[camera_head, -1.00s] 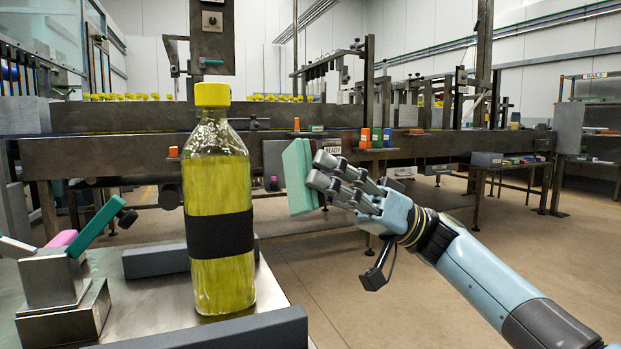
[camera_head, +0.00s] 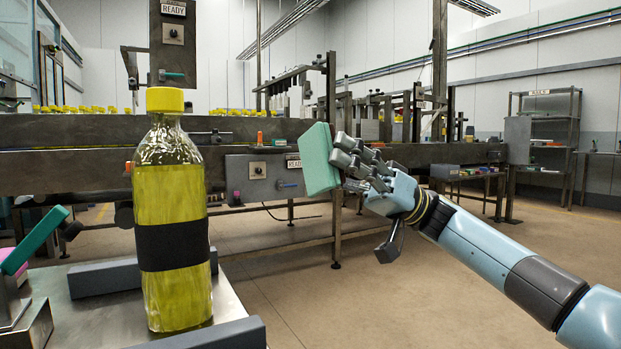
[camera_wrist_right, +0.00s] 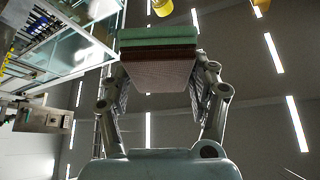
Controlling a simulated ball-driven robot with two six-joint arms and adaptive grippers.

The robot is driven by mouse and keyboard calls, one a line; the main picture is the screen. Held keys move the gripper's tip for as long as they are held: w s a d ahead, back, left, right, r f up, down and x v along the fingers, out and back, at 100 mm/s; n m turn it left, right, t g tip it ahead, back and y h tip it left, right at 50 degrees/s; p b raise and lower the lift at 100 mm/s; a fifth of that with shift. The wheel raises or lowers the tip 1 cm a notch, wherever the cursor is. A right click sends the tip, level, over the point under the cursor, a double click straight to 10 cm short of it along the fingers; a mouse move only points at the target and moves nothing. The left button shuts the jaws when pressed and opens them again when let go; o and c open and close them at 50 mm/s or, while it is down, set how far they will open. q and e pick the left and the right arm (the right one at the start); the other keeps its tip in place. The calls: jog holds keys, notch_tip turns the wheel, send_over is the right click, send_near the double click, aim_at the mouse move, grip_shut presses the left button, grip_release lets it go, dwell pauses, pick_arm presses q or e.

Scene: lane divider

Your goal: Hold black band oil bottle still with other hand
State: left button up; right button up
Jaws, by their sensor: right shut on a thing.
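The oil bottle (camera_head: 172,205) has a yellow cap, yellow contents and a black band around its middle. It stands upright on a metal table (camera_head: 105,318) at the left of the head view. My right gripper (camera_head: 345,165) is to the right of the bottle, apart from it, and shut on a green block (camera_head: 319,160). In the right wrist view, the block (camera_wrist_right: 158,60) sits between the fingers, with a green top layer, a dark layer and a paler textured face. My left gripper does not show in the head view.
Dark grey bars (camera_head: 104,278) lie on the table behind and in front of the bottle. A stand with a teal lever (camera_head: 34,241) is at the left edge. A long metal conveyor (camera_head: 60,130) runs behind. Open floor (camera_head: 300,290) lies right of the table.

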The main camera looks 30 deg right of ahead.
jog(key=d+r, duration=0.2)
jog(key=d, duration=0.4)
jog(key=shift+d, duration=0.15)
dwell(0.3)
